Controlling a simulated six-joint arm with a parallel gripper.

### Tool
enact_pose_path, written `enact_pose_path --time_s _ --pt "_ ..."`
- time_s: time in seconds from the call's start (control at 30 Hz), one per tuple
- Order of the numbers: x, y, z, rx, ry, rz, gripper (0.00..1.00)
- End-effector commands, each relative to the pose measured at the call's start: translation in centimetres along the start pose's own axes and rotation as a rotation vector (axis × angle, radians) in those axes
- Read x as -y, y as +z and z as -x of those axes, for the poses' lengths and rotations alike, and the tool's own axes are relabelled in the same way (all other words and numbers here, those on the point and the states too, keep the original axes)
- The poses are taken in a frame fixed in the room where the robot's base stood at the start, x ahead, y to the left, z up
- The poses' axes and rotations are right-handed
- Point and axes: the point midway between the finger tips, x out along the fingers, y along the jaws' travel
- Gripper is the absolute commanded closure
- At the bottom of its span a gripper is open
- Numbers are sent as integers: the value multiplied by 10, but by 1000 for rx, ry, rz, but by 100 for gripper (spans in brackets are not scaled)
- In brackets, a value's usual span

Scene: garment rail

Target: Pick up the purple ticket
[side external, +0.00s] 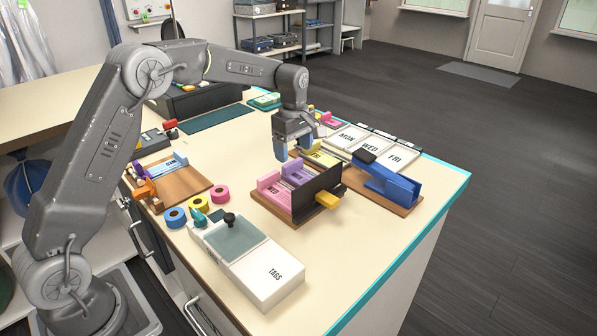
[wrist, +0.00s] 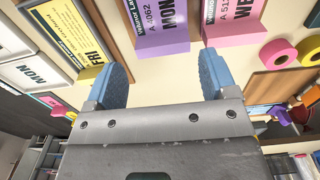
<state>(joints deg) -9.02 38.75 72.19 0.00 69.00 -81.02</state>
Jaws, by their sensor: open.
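The purple ticket (wrist: 158,20), printed MON and A 4062, lies at the top middle of the wrist view. In the side view the purple ticket (side external: 298,176) sits in a wooden-based rack (side external: 285,210), between a pink ticket (side external: 272,188) marked WED and a yellow ticket (side external: 320,158). My gripper (side external: 291,150) is above the back of this rack. In the wrist view my gripper (wrist: 163,70) has its blue fingers spread wide and empty, with the purple ticket beyond them, apart. The dark side panel of the rack hides part of the tickets in the side view.
A white TAGS box (side external: 273,272) stands in front, with tape rolls (side external: 198,204) left of it. A blue holder (side external: 388,185) stands to the right, before the MON, WED and FRI trays (side external: 370,147). A wooden board (side external: 180,180) lies left. Bare tabletop shows at front right.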

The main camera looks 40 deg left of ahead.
Motion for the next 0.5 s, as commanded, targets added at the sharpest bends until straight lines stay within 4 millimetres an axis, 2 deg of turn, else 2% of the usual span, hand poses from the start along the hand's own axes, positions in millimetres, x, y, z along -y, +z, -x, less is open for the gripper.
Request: enact_pose_path --time_s 0.2,0.33,0.5 --pt "3 4 -34 0 -3 0 21" --pt "3 4 -43 0 -1 0 21" --pt "3 4 -44 0 -1 0 21"
